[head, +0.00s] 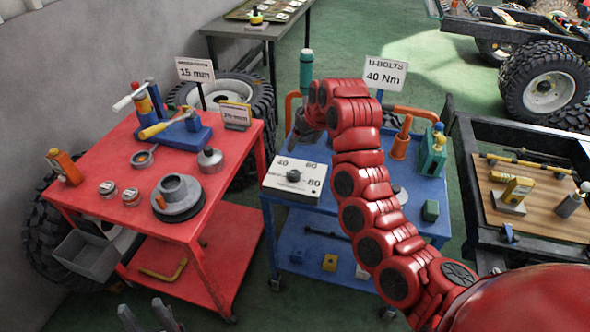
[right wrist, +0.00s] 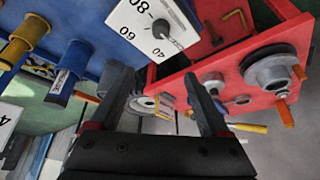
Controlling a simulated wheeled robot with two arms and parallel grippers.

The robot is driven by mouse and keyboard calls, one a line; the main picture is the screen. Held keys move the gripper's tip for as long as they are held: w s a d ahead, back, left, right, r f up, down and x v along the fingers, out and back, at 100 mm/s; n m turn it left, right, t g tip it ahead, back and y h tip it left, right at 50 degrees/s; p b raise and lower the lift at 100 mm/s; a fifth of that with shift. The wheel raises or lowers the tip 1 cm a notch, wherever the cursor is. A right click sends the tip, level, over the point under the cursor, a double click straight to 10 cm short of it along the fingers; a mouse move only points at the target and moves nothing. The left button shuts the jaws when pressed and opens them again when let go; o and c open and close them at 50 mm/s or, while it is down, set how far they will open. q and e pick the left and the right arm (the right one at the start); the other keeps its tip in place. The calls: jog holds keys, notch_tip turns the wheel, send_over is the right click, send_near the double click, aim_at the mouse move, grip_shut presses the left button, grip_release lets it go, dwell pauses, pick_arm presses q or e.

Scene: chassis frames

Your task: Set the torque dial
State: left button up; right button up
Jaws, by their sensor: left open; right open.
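The torque dial is a black knob (head: 293,175) on a white box (head: 284,191) at the left front corner of the blue cart. Its face shows 40, 60 and 80; the knob's exact setting is too small to read. In the right wrist view the knob (right wrist: 161,29) shows upside down, beyond the fingertips and apart from them. My right gripper (head: 300,138) is above and behind the box, partly hidden by my red arm; its open, empty fingers show in the right wrist view (right wrist: 155,80). My left gripper (head: 143,311) is open and empty at the bottom left.
A sign (head: 386,75) reads "U-BOLTS 40 Nm". The blue cart (head: 320,222) also holds a green-topped tool (head: 306,70) and orange-handled parts. A red cart (head: 85,200) with several parts stands left, a wooden-topped bench (head: 548,222) right. My right arm covers the blue cart's middle.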

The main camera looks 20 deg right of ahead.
jog(key=s, duration=0.1)
jog(key=g+p, duration=0.1)
jog(key=p, duration=0.3)
send_near(294, 173)
jog(key=x, duration=0.7)
jog(key=shift+s, duration=0.1)
jog(key=shift+x, duration=0.95)
jog(key=shift+d+r, duration=0.1)
grip_shut()
